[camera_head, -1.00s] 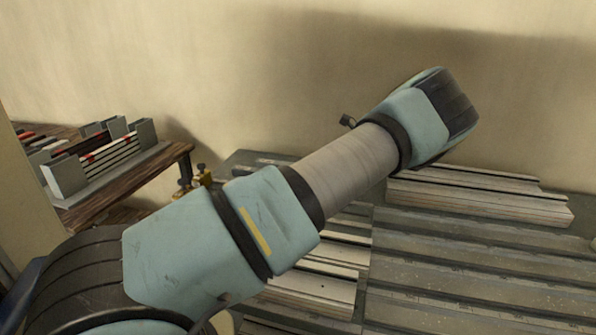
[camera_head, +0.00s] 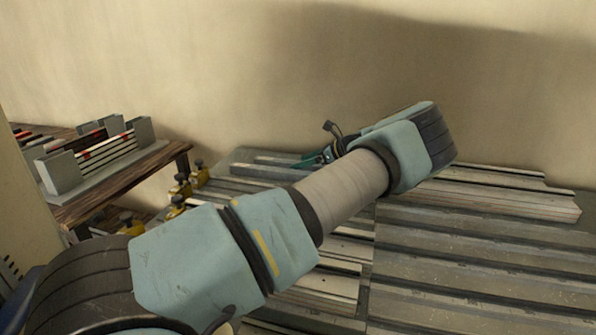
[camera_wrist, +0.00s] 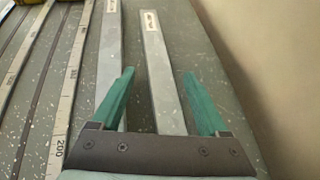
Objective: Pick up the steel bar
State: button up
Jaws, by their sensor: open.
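In the wrist view, a flat grey steel bar (camera_wrist: 160,62) with a pale label near its far end lies lengthwise on the speckled bench. A second similar labelled bar (camera_wrist: 109,48) lies to its left. My gripper (camera_wrist: 158,76) is open, its two green fingers spread on either side of the first bar, with nothing gripped. The left finger overlaps part of the second bar in the picture. The height of the fingertips above the bench is hard to judge. In the head view, my gripper (camera_head: 312,161) is only partly visible behind my wrist.
A slotted bench (camera_head: 470,262) stands against the wall, with stacked profiles (camera_head: 505,192) at its back right. Yellow-and-black clamps (camera_head: 180,187) line its left edge. A wooden shelf (camera_head: 115,187) at left bears a grey rack (camera_head: 62,172) with bars. A numbered scale (camera_wrist: 62,125) runs along the bench.

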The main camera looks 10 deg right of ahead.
jog(key=shift+w+a+f, duration=0.2)
jog(key=shift+w+a, duration=0.05)
jog(key=shift+a, duration=0.1)
jog(key=shift+c, duration=0.4)
grip_shut()
